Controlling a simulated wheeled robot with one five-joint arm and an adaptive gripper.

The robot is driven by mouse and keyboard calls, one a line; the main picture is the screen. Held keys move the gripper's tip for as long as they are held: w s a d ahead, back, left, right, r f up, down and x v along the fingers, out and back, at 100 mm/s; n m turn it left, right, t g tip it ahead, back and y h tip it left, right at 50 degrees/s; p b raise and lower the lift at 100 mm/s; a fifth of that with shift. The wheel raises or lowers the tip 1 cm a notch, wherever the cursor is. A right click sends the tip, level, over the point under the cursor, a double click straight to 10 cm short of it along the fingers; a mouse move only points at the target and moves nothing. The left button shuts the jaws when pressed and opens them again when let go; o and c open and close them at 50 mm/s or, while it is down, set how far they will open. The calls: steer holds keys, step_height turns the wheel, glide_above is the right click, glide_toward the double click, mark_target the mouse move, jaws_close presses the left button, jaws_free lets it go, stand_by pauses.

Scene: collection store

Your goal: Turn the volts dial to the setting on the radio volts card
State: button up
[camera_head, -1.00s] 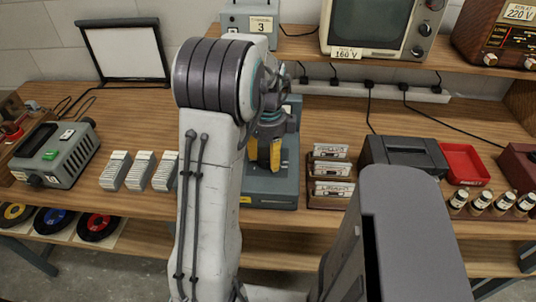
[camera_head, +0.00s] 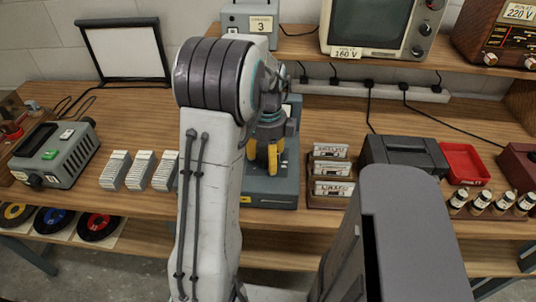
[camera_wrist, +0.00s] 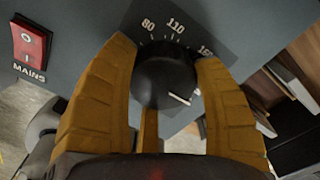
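The volts dial (camera_wrist: 164,78) is a round black knob with a white pointer line, on a dark scale plate on a grey panel. In the wrist view the numbers 80, 110 and 160 show. The pointer is toward the lower right; any mark there is hidden by a finger. The yellow fingers of my gripper (camera_wrist: 166,70) lie close against both sides of the dial. In the head view my gripper (camera_head: 264,154) is over the grey-blue device (camera_head: 270,190), and the dial is hidden. The radio volts card (camera_head: 519,12) on the brown radio (camera_head: 488,40) reads 220 V.
A red mains switch (camera_wrist: 30,45) is left of the dial. A card on the television (camera_head: 346,52) reads 160 V. A cassette rack (camera_head: 330,175) stands close right of the device, with a black machine (camera_head: 403,153) and red tray (camera_head: 464,163) beyond.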

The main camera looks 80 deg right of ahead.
steer(key=o, duration=0.4)
steer(key=shift+d+r, duration=0.1)
step_height(320, 180, up, 12)
stand_by(0.6)
stand_by(0.8)
